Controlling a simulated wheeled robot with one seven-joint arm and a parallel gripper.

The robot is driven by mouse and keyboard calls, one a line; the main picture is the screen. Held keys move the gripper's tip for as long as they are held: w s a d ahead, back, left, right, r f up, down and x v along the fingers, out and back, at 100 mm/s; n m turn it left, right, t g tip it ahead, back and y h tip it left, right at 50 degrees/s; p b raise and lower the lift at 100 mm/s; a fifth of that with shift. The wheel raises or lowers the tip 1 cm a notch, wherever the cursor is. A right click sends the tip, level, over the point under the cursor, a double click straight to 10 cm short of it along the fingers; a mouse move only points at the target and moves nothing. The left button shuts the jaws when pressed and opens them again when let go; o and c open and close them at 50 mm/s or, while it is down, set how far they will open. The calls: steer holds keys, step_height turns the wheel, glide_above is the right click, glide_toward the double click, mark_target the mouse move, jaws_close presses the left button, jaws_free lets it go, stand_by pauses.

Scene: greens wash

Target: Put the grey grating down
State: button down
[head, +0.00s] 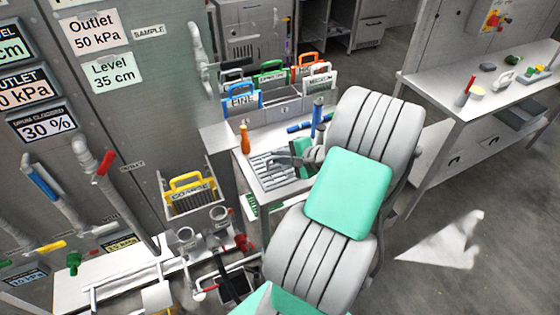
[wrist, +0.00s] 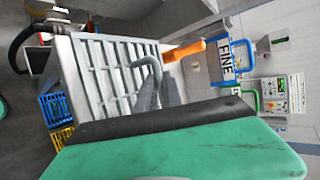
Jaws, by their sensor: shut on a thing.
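The grey grating (head: 270,168) is a slatted panel at the near end of the grey bench, left of my arm in the head view. In the wrist view the grating (wrist: 110,78) fills the upper middle, with a bent grey handle rising from its right part. My gripper (wrist: 155,88) is shut on that handle; the green and black hand housing hides the grating's lower part. In the head view my gripper (head: 296,152) is partly hidden by my arm. The grating lies about level within the bench frame; I cannot tell whether it touches its supports.
An orange-handled tool (head: 244,138) stands beside the grating. Behind are the FINE panel with blue handle (head: 242,98) and other coloured-handle panels. A COARSE panel with yellow handle (head: 192,182) stands left.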

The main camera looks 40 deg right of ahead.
steer(key=f, duration=0.3)
steer(key=w+f+p, duration=0.1)
steer(key=shift+d+f, duration=0.25)
steer(key=shift+d, duration=0.15)
